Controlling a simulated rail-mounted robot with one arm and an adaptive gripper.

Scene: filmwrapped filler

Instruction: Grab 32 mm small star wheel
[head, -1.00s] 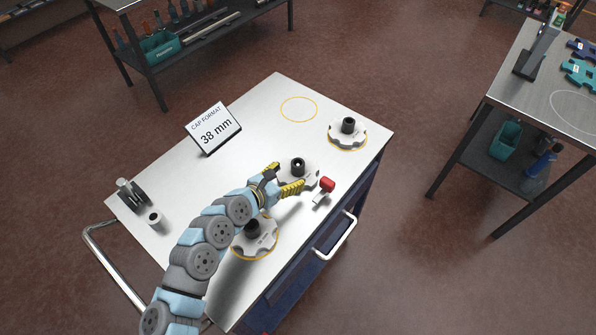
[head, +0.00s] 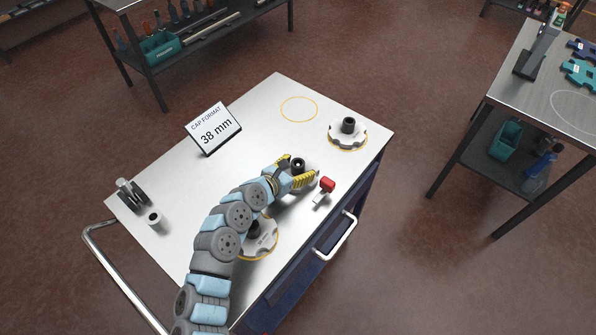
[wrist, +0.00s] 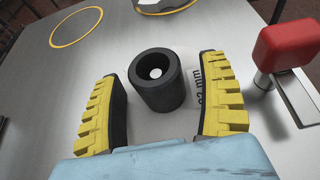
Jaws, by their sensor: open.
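A small pale star wheel with a black hub (head: 298,163) lies in the middle of the cart top. In the wrist view its hub (wrist: 160,84) stands upright between my fingers, and its plate carries an upside-down, partly hidden marking that looks like "32 mm". My gripper (head: 299,170) is open, with one yellow ridged finger on each side of the hub. In the wrist view my gripper (wrist: 167,82) shows gaps between both fingers and the hub. Most of the plate is hidden by my gripper.
Another star wheel (head: 335,139) lies at the back right, and one (head: 265,240) sits partly behind my arm. A red-knobbed part (head: 327,184) stands close right of my gripper. An empty yellow ring (head: 299,97) marks free room.

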